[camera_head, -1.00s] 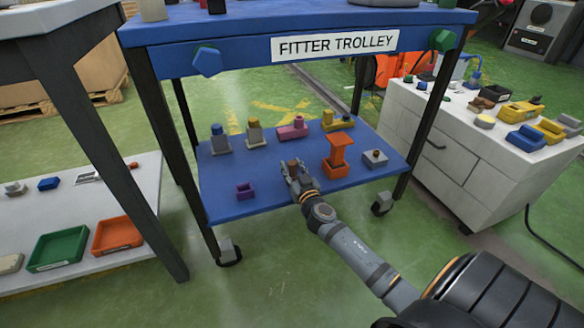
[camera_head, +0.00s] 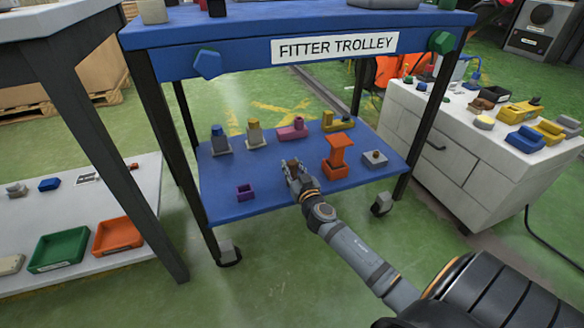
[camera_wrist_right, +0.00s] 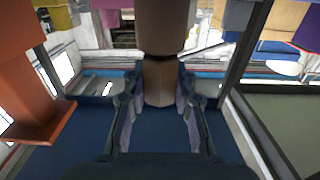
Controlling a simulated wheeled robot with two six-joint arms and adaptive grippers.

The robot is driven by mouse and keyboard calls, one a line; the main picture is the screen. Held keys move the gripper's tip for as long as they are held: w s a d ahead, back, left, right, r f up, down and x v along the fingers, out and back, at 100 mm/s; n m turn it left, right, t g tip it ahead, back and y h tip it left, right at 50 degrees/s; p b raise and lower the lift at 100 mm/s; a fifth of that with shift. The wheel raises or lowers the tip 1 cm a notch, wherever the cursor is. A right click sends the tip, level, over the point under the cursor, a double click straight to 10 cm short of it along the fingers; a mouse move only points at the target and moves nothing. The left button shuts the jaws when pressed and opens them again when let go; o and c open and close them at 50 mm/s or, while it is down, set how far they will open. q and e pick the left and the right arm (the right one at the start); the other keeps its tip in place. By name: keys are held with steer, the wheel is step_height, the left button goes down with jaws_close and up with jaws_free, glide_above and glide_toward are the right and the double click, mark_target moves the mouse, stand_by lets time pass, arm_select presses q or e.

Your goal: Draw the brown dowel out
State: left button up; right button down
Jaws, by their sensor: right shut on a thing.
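The brown dowel (camera_head: 293,163) shows at the fingertips of my right gripper (camera_head: 296,174), over the middle of the blue lower shelf (camera_head: 250,206). In the right wrist view the brown dowel (camera_wrist_right: 159,82) stands upright between the two fingers (camera_wrist_right: 158,110), which are shut on it. A wider brown part (camera_wrist_right: 162,25) adjoins it at the top of that view. The fingers hide the dowel's lower part in the head view, so I cannot tell whether it is still seated in anything. My left gripper is not in view.
An orange stand (camera_head: 338,152) is close right of the gripper, with a grey block (camera_head: 375,159) beyond it. A purple socket (camera_head: 245,192) lies left. Blue, yellow and pink pieces line the shelf's back. The trolley's upper deck (camera_head: 230,55) and legs surround the space.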

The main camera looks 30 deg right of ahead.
steer(key=shift+r, duration=0.4)
steer(key=shift+r+p, duration=2.55)
steer(key=shift+r, duration=0.45)
step_height(320, 180, up, 5)
steer(key=p, duration=0.4)
